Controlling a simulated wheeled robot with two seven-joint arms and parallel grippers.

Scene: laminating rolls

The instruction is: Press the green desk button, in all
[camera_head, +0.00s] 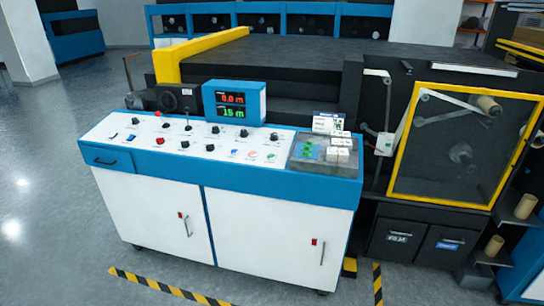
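The control desk (150,175) has a white sloping top with a blue front edge and white doors below. On its top, right of the middle, is a small green spot (271,156) that looks like a button or label; it is too small to tell which. A reddish one (253,155) and a blue one (234,153) lie to its left. Green pieces (308,148) also show on the grey tray area (325,170) at the desk's right end. Neither of my grippers is in view.
Black knobs and a red button (160,141) are spread over the desk top. A blue display box (234,101) with red and green digits stands at its back. A yellow-framed machine panel (460,150) stands right.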

